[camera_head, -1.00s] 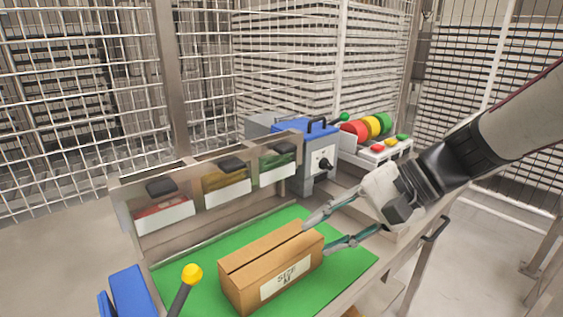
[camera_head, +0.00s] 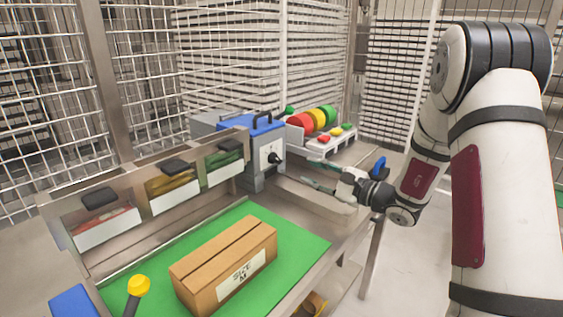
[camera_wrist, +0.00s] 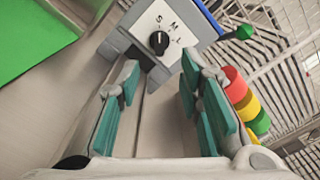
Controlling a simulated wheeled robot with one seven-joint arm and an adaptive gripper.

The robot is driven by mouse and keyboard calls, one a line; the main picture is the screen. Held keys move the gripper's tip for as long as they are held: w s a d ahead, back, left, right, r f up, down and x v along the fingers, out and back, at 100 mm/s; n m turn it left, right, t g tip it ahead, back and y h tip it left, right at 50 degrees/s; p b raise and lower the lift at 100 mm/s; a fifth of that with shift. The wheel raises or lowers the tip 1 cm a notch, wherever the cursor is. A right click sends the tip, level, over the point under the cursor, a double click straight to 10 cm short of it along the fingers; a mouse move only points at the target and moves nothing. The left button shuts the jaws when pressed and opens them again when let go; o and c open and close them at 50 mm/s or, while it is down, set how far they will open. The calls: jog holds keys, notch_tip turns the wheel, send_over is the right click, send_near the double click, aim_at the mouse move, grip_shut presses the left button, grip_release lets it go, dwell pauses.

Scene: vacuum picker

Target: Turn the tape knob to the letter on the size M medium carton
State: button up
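The brown carton (camera_head: 205,262), with a white label (camera_head: 243,276) reading SIZE M, lies on the green mat (camera_head: 310,246). The blue and grey tape machine (camera_head: 250,126) stands behind it. Its black tape knob (camera_head: 275,158) sits on a white dial. In the wrist view the knob (camera_wrist: 158,42) has S, M and L around its upper right. A light mark on the knob seems to point towards S, but it is small. My gripper (camera_head: 312,174) is open and empty in front of the dial. In the wrist view the open fingers (camera_wrist: 158,65) point towards the knob, apart from it.
Red, yellow and green tape rolls (camera_head: 315,120) and several coloured buttons (camera_head: 337,133) stand right of the machine. Bins with black handles (camera_head: 175,167) line the back left. A yellow-topped lever (camera_head: 138,286) stands at the front left. Wire fencing encloses the area.

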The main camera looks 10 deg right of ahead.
aim_at(278, 159)
jog(key=x, duration=1.1)
jog(key=shift+a, duration=0.1)
grip_shut()
